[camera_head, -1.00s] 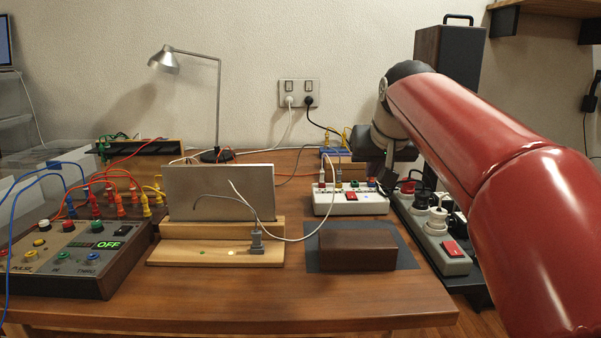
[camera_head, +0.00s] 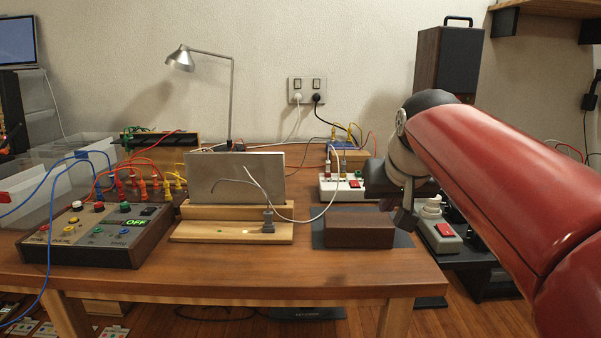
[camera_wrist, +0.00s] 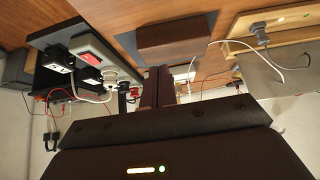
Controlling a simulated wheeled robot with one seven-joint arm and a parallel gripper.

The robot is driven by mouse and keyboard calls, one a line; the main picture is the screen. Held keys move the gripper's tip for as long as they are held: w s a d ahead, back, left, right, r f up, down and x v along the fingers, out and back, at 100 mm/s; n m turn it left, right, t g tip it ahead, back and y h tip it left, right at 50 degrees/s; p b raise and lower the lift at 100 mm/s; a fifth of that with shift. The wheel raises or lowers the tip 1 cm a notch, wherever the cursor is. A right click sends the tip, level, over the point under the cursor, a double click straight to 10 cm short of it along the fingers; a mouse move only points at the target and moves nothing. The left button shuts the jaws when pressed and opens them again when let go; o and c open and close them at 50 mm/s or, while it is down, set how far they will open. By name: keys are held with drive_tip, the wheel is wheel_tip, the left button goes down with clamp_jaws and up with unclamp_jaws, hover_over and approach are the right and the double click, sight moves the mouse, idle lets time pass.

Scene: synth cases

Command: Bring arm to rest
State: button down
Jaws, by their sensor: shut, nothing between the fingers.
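My red arm reaches in from the right in the head view. My gripper (camera_head: 405,220) hangs at the table's right side, beside the brown block (camera_head: 359,231), with its fingers pointing down. In the wrist view my gripper's dark fingers (camera_wrist: 160,85) are together with nothing held. The brown block also shows in the wrist view (camera_wrist: 177,36), lying on a dark mat beyond the fingers. I cannot tell the exact gap between gripper and table.
The wooden table (camera_head: 300,262) holds a control box (camera_head: 98,236), a grey panel (camera_head: 236,177) in a wooden stand, a lamp (camera_head: 181,60) and loose cables. A power strip (camera_head: 440,236) sits on a dark stand to the right, close to my gripper. The front strip of tabletop is bare.

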drive_tip(key=s+f+g, duration=0.2)
drive_tip(key=s+f, duration=1.7)
drive_tip(key=s, duration=0.2)
drive_tip(key=shift+s+f, duration=0.15)
drive_tip(key=shift+f, duration=0.05)
